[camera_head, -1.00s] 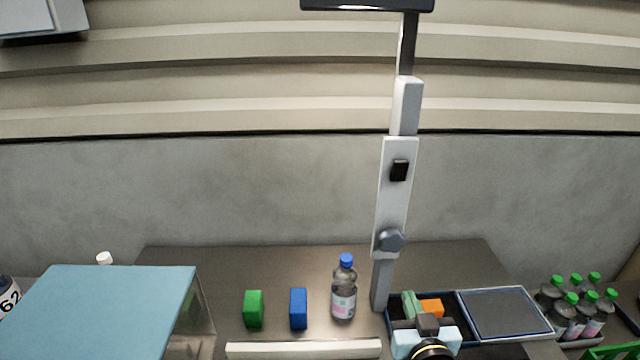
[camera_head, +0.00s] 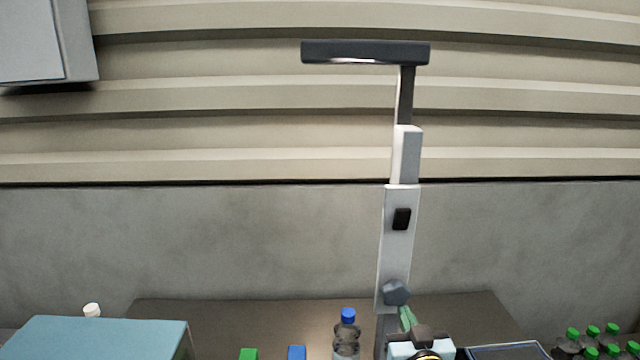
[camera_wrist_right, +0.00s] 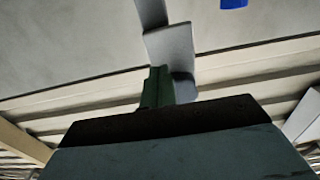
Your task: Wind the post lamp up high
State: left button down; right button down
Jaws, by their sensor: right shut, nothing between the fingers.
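The post lamp has a dark flat head (camera_head: 366,53) on a thin dark arm above a pale telescoping post (camera_head: 397,240). A black switch (camera_head: 401,219) sits on the post, and a blue-grey knob (camera_head: 396,292) sits lower down. The pale inner section shows partly out of the outer sleeve. My right gripper (camera_head: 406,314) has green fingers, shut and empty, just below and right of the knob. In the right wrist view the fingers (camera_wrist_right: 156,86) overlap the grey knob (camera_wrist_right: 183,88); contact is unclear. My left gripper is out of view.
A bottle with a blue cap (camera_head: 347,338) stands left of the post. Green (camera_head: 249,354) and blue (camera_head: 297,353) blocks and a blue-topped box (camera_head: 95,338) are further left. A dark tray (camera_head: 505,351) and several green-capped bottles (camera_head: 592,340) are at the right.

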jog(key=shift+a+r+p, duration=0.15)
jog(key=shift+r+p, duration=0.15)
jog(key=shift+r, duration=0.05)
dwell(0.7)
jog(key=shift+a, duration=0.3)
jog(key=shift+a+p, duration=0.7)
jog(key=shift+a, duration=0.15)
